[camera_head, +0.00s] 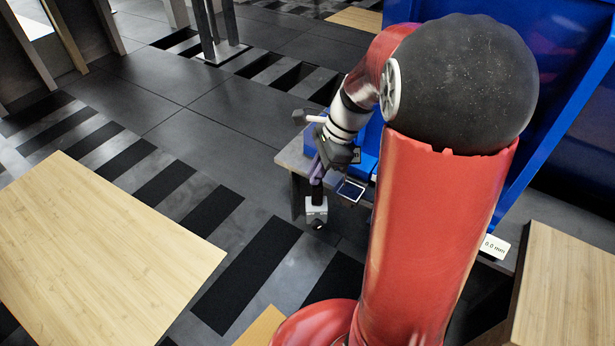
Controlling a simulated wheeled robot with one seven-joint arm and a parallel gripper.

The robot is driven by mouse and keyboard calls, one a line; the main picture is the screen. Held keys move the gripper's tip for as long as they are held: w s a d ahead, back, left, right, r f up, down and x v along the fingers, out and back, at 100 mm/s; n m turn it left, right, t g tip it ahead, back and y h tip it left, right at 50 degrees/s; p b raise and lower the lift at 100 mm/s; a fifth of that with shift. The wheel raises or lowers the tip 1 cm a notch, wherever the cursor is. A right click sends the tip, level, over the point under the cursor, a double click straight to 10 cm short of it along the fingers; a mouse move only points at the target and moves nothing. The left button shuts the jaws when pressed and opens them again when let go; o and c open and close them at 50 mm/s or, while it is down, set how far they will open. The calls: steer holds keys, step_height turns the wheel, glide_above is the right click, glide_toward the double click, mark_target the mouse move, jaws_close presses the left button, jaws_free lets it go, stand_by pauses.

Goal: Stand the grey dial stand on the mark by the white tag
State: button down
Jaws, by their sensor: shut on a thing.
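The grey dial stand (316,211) has a block-like grey base with a dark round knob. It hangs below my gripper (322,172), over or in front of the corner of a grey-topped bench. My gripper is shut on its upper part; the fingers and the grip are small and partly hidden. A white tag (495,246) reading "0.0 mm" shows at the right, beside my red arm. A dark square with a pale blue edge (350,190) lies right of the stand; I cannot tell whether it is the mark. My arm hides much of the area between.
The grey bench (291,158) adjoins a large blue machine frame (570,70). A wooden top (90,260) fills the lower left, and another (570,290) is at the lower right.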

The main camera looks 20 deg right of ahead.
steer(key=s+m+t, duration=0.1)
steer(key=m, duration=0.1)
steer(key=s+r+m, duration=0.1)
steer(key=m, duration=0.1)
steer(key=d+r+m+t+h, duration=0.1)
steer(key=m, duration=0.2)
steer(key=shift+s+r+t+b, duration=0.25)
steer(key=shift+s+t+b, duration=0.05)
steer(key=shift+s+b, duration=0.1)
steer(key=shift+w+p, duration=0.1)
steer(key=shift+p, duration=0.2)
steer(key=shift+w+d+f, duration=0.55)
steer(key=shift+w+d, duration=0.55)
steer(key=shift+d, duration=0.35)
steer(key=shift+w+d+f, duration=0.55)
steer(key=shift+w+d, duration=0.5)
steer(key=shift+d, duration=0.35)
steer(key=shift+w+d+f, duration=0.55)
steer(key=shift+w+d, duration=0.55)
steer(key=shift+d, duration=0.35)
steer(key=shift+w+d+f+p, duration=0.25)
steer(key=shift+w+d+p, duration=0.15)
steer(key=shift+w+d, duration=0.5)
steer(key=shift+w+d+f+p, duration=0.2)
steer(key=shift+w+d+p, duration=0.15)
steer(key=shift+w+d, duration=0.55)
steer(key=shift+s+d, duration=0.15)
steer(key=shift+d, duration=0.1)
steer(key=shift+p, duration=0.5)
